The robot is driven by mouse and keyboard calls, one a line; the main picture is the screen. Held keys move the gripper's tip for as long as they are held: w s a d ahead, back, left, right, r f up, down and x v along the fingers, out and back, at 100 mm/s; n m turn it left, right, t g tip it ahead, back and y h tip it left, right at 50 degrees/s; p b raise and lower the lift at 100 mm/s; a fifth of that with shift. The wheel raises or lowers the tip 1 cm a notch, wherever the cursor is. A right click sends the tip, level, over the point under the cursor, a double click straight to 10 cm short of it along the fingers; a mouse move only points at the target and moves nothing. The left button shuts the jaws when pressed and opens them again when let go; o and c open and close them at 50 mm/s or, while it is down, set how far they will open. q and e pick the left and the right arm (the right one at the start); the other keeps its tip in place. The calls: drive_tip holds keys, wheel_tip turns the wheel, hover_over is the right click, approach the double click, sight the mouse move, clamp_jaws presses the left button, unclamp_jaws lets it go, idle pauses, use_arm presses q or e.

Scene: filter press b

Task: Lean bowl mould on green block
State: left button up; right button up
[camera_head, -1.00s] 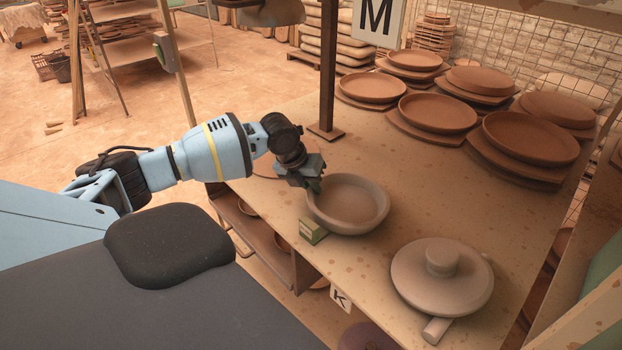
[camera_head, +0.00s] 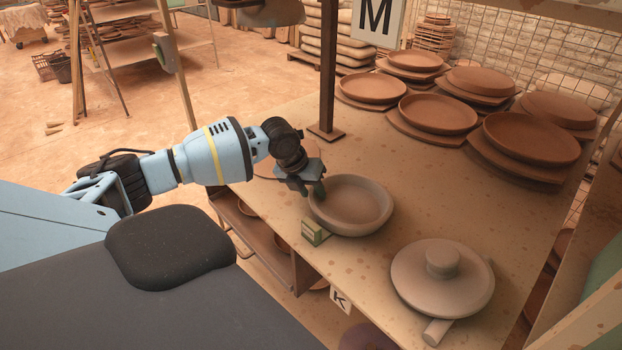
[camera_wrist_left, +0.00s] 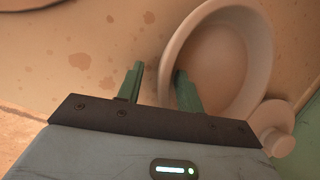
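The bowl mould (camera_head: 351,204), a pale round dish, stands hollow side up on the table. The small green block (camera_head: 315,232) is at its near-left side; their outlines meet, but I cannot tell how much weight it takes. My left gripper (camera_head: 313,190) is at the bowl's left rim. In the left wrist view the green fingers (camera_wrist_left: 160,88) stand apart, one outside the bowl mould (camera_wrist_left: 228,60) and one over its hollow, with the rim between and gaps showing. My right gripper is not in view.
Several brown dishes (camera_head: 530,137) on boards fill the back right. A dark post (camera_head: 327,75) rises behind the gripper. The table's near-left edge is close to the block.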

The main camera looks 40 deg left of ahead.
use_arm(q)
drive_tip(key=shift+s+r, duration=0.1)
drive_tip(key=shift+r, duration=0.25)
drive_tip(key=v, duration=0.7)
idle(0.9)
